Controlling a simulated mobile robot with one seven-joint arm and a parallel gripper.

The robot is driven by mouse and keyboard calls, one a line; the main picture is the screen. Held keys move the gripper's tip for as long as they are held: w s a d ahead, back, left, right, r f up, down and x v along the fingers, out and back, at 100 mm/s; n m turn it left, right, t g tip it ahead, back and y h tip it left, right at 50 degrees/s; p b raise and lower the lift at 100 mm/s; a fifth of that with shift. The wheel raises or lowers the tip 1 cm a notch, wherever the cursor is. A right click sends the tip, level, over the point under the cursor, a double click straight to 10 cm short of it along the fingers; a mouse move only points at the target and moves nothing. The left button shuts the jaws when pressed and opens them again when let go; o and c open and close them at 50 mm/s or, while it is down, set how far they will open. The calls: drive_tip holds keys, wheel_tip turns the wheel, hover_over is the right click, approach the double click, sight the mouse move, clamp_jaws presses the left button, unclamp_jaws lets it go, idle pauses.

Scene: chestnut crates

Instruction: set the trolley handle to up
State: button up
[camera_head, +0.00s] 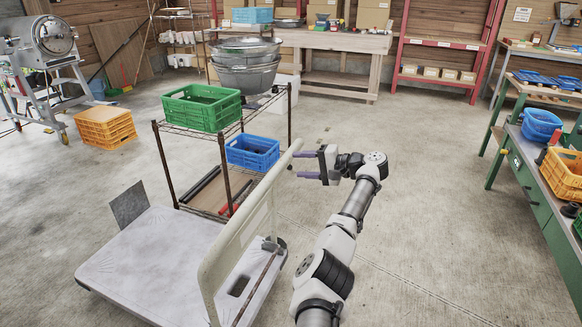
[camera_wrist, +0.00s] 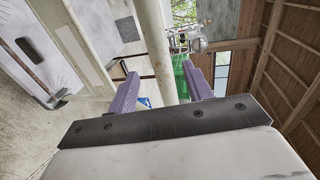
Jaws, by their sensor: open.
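The trolley (camera_head: 150,262) has a pale grey flat bed and stands on the floor at the lower left of the head view. Its cream handle (camera_head: 213,268) is a wide loop with a panel, raised from the right end of the bed; I cannot tell if it is fully upright. My gripper (camera_head: 303,165) is open, with purple fingers pointing left at the handle's far top corner. In the wrist view, the handle's bar (camera_wrist: 155,45) runs between the two fingertips of my gripper (camera_wrist: 160,80), with no clear contact. The handle hides part of the bed.
A wire shelf (camera_head: 165,165) with a green crate (camera_head: 201,108) and a blue crate (camera_head: 252,152) stands just behind the trolley. Orange crates (camera_head: 104,127) sit at the left. A green workbench (camera_head: 540,190) lines the right. The floor right of my arm is clear.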

drive_tip(key=b+v, duration=0.1)
drive_tip(key=v, duration=0.7)
drive_tip(key=shift+d, duration=0.3)
drive_tip(key=shift+s, duration=0.1)
